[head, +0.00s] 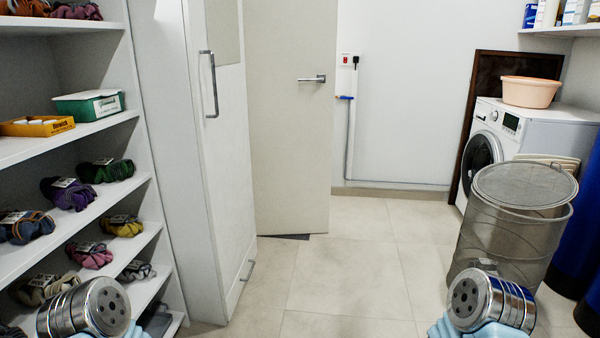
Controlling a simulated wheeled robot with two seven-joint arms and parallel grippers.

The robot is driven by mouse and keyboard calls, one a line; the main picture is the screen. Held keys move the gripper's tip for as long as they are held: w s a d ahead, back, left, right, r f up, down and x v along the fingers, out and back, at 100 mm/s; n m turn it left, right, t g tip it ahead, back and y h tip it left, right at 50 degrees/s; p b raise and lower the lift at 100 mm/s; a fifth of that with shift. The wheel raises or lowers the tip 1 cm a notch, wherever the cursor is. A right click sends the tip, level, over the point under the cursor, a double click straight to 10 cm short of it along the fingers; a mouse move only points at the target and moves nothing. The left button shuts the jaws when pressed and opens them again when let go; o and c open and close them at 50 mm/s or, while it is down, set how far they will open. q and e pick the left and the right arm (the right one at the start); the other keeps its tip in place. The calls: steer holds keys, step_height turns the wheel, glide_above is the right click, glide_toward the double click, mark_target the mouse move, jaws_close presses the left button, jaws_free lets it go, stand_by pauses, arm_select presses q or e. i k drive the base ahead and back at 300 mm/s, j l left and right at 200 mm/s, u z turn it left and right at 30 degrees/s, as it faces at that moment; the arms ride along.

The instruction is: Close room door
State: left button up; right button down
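The room door (287,150) is a plain off-white panel in the head view, behind a tall white cabinet. A silver lever handle (313,79) is near its right edge. The door stands open at an angle into the room, with its right edge free of the wall behind. Its left side is hidden by the cabinet. A small dark patch (294,237) shows on the floor at its foot. Neither of my grippers shows. Only metal, rounded parts of my two arms appear at the bottom left and bottom right, well short of the door.
The tall white cabinet (205,170) with a long handle (209,84) stands left of the door. Shelves (75,140) with yarn-like bundles line the left. A wire mesh basket (508,235), a washing machine (535,130) and a pink basin (531,92) stand right. The middle floor (350,275) is clear.

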mark_target(291, 46)
steer(key=i+l+z, duration=0.1)
steer(key=i+z, duration=0.3)
steer(key=i, duration=0.2)
steer(key=i+j+z, duration=0.1)
steer(key=i+z, duration=0.35)
steer(key=i, duration=0.15)
steer(key=i+j+z, duration=0.4)
steer(key=i, duration=0.15)
steer(key=i+j+z, duration=0.4)
steer(key=i, duration=0.15)
steer(key=i+j+z, duration=0.45)
steer(key=j, duration=0.15)
